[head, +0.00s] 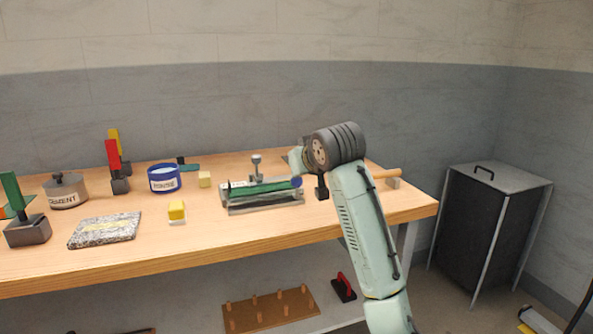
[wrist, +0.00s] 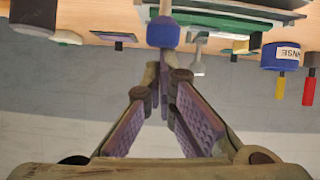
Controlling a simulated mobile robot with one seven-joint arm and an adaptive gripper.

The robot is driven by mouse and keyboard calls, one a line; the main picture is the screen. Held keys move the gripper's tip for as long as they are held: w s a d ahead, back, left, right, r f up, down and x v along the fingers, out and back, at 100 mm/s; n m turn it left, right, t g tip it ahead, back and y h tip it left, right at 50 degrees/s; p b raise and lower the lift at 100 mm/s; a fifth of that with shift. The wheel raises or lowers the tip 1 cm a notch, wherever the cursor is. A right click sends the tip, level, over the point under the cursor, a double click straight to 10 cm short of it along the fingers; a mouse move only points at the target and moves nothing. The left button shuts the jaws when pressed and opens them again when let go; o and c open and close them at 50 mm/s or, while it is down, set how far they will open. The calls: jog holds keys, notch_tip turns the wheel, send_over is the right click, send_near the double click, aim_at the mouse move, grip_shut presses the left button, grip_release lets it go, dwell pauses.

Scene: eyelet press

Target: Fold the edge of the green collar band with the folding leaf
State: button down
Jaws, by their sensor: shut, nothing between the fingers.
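A pale metal fixture (head: 265,208) stands on the bench, with the green collar band (head: 265,188) lying along its top. A blue knob (head: 296,182) is at the fixture's right end; I take it to be on the folding leaf, whose hinge I cannot make out. In the wrist view the blue knob (wrist: 163,33) is just beyond the fingertips of my gripper (wrist: 160,82), and the green band (wrist: 225,22) lies behind it. My gripper is shut and empty, its purple-padded fingers meeting at the tips. Whether the tips touch the knob I cannot tell. The head view mostly hides the fingers.
A small metal post (head: 256,166) rises behind the fixture. A wooden rod (head: 386,173) is at the right. The bench front before the fixture is clear.

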jog(key=shift+s+f+b, duration=0.25)
jog(key=shift+f+b, duration=0.05)
jog(key=shift+f, duration=0.15)
jog(key=shift+s+d+f+t+b, duration=0.25)
jog(key=shift+s+t+b, duration=0.1)
jog(key=shift+t+b, duration=0.3)
jog(key=shift+r, duration=0.15)
